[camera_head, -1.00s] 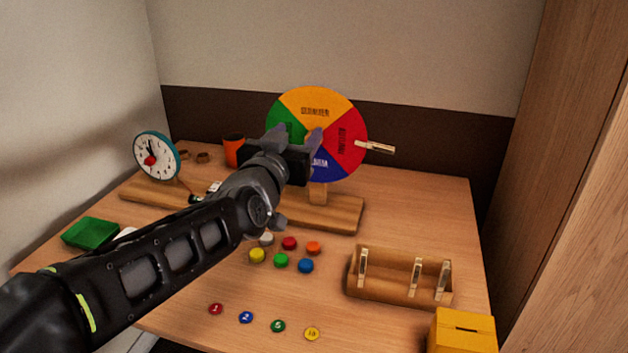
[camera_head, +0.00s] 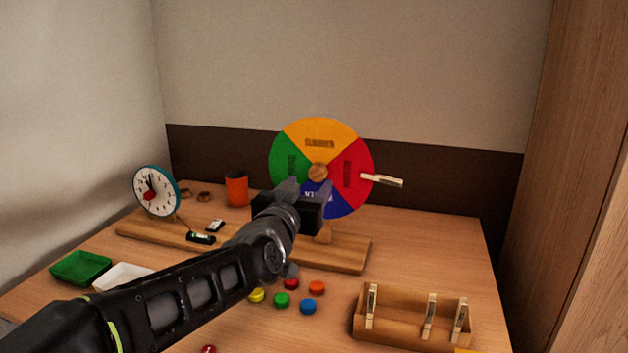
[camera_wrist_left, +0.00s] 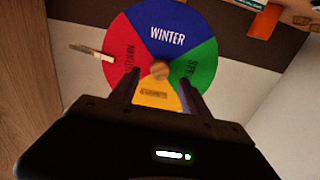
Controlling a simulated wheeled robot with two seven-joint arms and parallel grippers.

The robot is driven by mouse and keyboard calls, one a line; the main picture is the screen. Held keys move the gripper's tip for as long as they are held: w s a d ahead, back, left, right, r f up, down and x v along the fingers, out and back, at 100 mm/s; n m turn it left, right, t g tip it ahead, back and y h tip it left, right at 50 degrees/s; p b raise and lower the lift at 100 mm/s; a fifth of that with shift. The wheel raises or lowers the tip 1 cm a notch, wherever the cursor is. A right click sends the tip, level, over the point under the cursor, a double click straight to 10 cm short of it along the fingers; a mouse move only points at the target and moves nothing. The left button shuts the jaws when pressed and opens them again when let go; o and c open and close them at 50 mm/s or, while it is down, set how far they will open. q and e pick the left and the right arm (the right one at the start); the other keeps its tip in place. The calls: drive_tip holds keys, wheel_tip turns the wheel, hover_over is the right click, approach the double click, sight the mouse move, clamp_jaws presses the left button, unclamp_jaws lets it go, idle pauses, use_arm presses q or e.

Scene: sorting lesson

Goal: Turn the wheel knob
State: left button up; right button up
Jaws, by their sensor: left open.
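The season wheel (camera_head: 350,170) stands upright on a wooden base (camera_head: 345,254), with orange at the top, red at right, blue at the bottom and green at left. Its round wooden knob (camera_head: 318,172) is at the centre. My left gripper (camera_head: 308,189) is open in front of the wheel, a little below the knob in the head view. In the left wrist view the wheel (camera_wrist_left: 168,35) appears upside down, and the knob (camera_wrist_left: 160,70) lies between and beyond the two fingertips (camera_wrist_left: 160,80). I cannot tell how near they are. The right gripper is not in view.
A clothespin (camera_head: 382,180) sticks out at the wheel's right edge. A clock (camera_head: 156,190), an orange cup (camera_head: 237,188) and a green tray (camera_head: 80,267) stand at left. Coloured discs (camera_head: 308,307) lie in front. A wooden box with clothespins (camera_head: 400,325) is at front right.

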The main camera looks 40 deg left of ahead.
sight(316, 176)
use_arm(q)
drive_tip(key=shift+x, duration=2.3)
drive_tip(key=shift+c, duration=0.3)
clamp_jaws()
